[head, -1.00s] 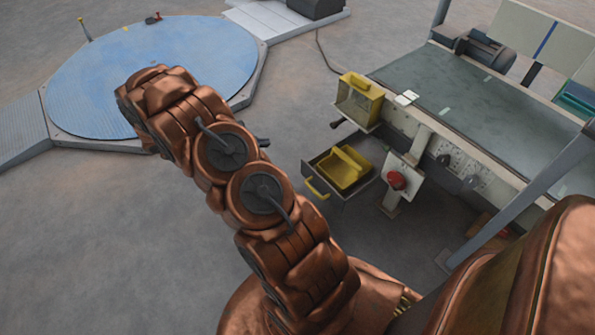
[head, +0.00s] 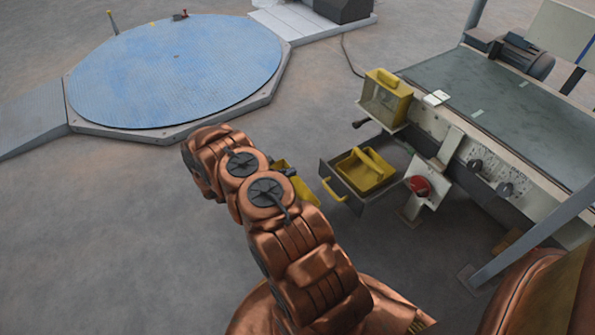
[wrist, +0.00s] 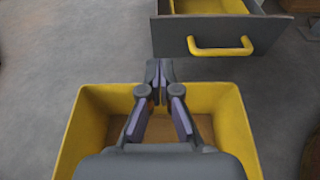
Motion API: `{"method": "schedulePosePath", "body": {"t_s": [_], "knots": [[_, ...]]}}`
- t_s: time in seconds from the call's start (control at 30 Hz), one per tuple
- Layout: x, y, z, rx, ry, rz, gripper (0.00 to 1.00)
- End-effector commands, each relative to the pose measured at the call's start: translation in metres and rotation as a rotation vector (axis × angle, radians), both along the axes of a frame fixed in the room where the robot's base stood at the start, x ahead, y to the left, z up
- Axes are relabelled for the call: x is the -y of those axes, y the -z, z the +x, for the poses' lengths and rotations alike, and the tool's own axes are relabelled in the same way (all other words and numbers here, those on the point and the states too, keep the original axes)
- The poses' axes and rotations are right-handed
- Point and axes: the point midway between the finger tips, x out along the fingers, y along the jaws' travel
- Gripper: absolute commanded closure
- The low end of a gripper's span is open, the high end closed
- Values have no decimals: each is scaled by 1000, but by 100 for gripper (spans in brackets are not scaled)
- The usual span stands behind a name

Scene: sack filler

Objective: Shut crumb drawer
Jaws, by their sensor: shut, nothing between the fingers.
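The crumb drawer (head: 341,188) stands pulled out under the machine's table, with a yellow handle (head: 334,189) on its grey front. A yellow tray (head: 376,176) sits inside it. In the wrist view the drawer front (wrist: 222,36) is at the top, its handle (wrist: 220,52) facing me. My gripper (wrist: 160,66) is shut and empty. Its tips appear just left of and below the drawer front in that picture, with no clear contact. In the head view my arm hides most of the gripper.
A yellow open bin (wrist: 88,107) lies below my gripper; its edge shows behind my arm in the head view (head: 308,192). A red button (head: 419,186) on a post stands right of the drawer. A yellow box (head: 388,97) sits above.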

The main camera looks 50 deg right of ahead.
Motion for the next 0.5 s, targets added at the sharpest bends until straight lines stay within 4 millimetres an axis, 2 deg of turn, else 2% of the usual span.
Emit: {"method": "schedulePosePath", "body": {"t_s": [0.5], "knots": [[82,29,-25,-1,4,0,100]]}}
